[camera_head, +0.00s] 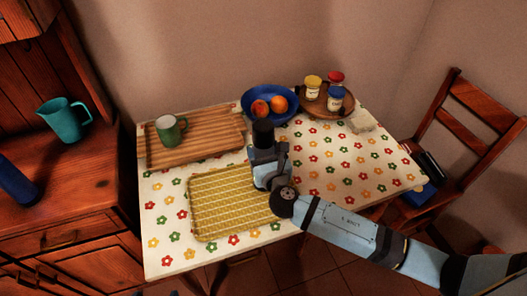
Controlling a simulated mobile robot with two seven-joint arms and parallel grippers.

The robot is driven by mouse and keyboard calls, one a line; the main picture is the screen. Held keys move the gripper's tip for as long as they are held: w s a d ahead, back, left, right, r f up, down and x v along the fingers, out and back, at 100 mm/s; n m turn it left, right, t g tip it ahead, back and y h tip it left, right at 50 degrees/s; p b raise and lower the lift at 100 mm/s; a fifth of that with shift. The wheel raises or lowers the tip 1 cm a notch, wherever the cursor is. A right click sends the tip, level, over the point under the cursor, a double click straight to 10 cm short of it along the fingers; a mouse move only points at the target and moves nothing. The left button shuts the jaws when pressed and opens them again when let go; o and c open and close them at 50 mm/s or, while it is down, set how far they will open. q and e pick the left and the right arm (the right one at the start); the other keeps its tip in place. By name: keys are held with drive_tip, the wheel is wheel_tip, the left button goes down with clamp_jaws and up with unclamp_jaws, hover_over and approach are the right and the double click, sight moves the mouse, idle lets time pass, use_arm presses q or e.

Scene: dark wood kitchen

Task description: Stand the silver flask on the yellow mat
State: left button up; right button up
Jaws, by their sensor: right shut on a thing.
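The yellow woven mat (225,205) lies flat near the front of the table. My right gripper (268,155) is above the mat's far right corner, its arm coming in from the lower right. It is shut on an upright thing with a dark round top (263,130), which I take to be the flask. No silver surface shows clearly, as my gripper and wrist hide the lower part. I cannot tell whether its base touches anything. My left gripper is not in view.
A blue bowl (250,112) of fruit and a round brown board (312,112) with jars stand at the back. A small pale dish (362,122) is right. The table's right front is clear.

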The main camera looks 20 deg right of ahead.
drive_tip(key=shift+f, duration=0.15)
drive_tip(key=o, duration=1.2)
drive_tip(key=shift+o, duration=0.2)
drive_tip(key=shift+s, duration=0.2)
drive_tip(key=s, duration=1.1)
drive_tip(key=shift+s, duration=0.3)
